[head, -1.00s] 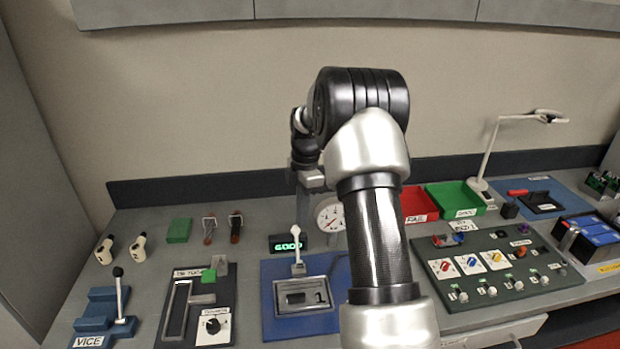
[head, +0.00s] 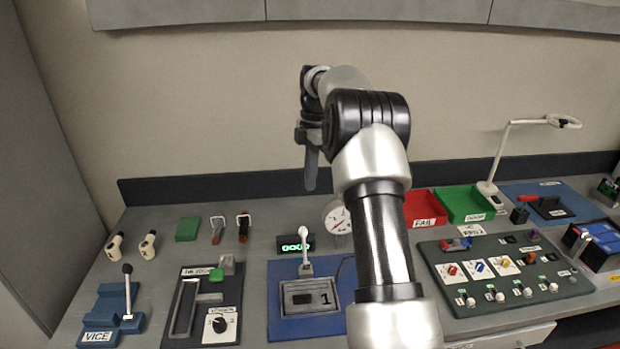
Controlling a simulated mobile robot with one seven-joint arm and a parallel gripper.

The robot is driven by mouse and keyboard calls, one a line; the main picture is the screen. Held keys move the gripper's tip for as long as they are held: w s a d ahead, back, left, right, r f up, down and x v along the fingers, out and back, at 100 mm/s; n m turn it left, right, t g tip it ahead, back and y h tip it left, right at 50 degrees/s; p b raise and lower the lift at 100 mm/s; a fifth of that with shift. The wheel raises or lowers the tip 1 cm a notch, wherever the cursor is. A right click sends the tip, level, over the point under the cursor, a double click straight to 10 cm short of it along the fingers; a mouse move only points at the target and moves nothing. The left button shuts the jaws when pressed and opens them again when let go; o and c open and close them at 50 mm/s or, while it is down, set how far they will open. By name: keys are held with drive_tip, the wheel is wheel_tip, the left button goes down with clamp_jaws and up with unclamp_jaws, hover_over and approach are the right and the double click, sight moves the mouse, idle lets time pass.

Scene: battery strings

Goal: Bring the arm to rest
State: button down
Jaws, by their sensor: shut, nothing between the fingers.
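My arm rises from the bottom of the head view and bends at a black elbow. My gripper (head: 311,170) hangs at the arm's end, pointing down in front of the wall, above the bench's back edge. Its fingers are together with nothing between them. It is clear of the bench top, higher than the display reading GOOD (head: 295,244). My arm hides part of the bench behind it.
On the grey bench stand a blue vice (head: 112,312), a test fixture (head: 308,296), a dial gauge (head: 337,217), a red FAIL tray (head: 425,207), a green tray (head: 463,202), a switch panel (head: 505,270) and a lamp (head: 505,155). Cabinets (head: 380,12) hang above.

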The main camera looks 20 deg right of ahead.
drive_tip(key=s+a+r+m+t+h, duration=0.1)
drive_tip(key=s+a+r+m+t, duration=0.2)
drive_tip(key=s+a+r+m, duration=0.65)
drive_tip(key=s+a+m+t, duration=0.1)
drive_tip(key=s+a+m, duration=0.2)
drive_tip(key=s, duration=1)
drive_tip(key=s+a+r+m+t, duration=0.1)
drive_tip(key=s+m, duration=0.4)
drive_tip(key=s, duration=0.7)
drive_tip(key=shift+s+a+r+t, duration=0.35)
drive_tip(key=shift+a+t, duration=0.35)
drive_tip(key=shift+a, duration=0.45)
drive_tip(key=shift+m, duration=0.25)
